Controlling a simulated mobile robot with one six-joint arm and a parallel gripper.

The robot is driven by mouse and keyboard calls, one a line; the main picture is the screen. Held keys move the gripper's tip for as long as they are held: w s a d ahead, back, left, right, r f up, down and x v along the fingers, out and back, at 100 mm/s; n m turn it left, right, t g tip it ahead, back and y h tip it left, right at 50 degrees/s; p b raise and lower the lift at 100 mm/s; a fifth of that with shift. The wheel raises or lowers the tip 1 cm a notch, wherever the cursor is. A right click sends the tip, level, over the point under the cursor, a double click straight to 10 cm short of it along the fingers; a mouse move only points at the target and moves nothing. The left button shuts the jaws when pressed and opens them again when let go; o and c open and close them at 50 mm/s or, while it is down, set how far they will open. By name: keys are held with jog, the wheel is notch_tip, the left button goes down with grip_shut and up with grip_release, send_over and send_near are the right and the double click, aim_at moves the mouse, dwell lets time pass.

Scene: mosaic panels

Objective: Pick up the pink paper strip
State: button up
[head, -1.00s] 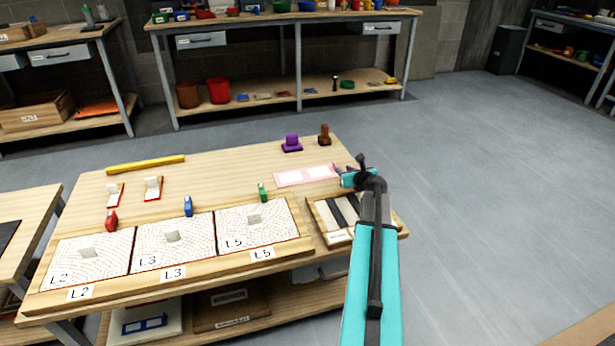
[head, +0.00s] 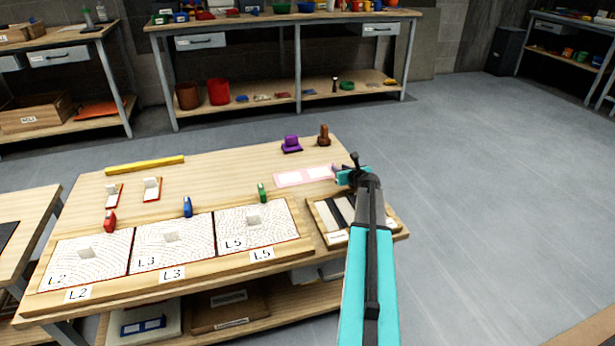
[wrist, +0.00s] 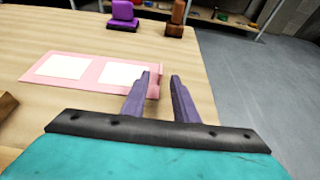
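The pink paper strip (head: 305,176) lies flat on the wooden table, with two pale rectangles on it. In the wrist view the strip (wrist: 92,81) reaches from the left to just beside my gripper, and its right end has a small raised pink edge.
A purple stamp (head: 291,144) and a brown stamp (head: 323,135) stand behind the strip. A wooden tray (head: 321,222) with dark strips lies in front of it. Three labelled panels (head: 172,240) fill the table's front left. The middle of the table is clear.

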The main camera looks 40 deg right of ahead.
jog(key=shift+b+x, duration=0.55)
jog(key=shift+x, duration=1.85)
grip_shut()
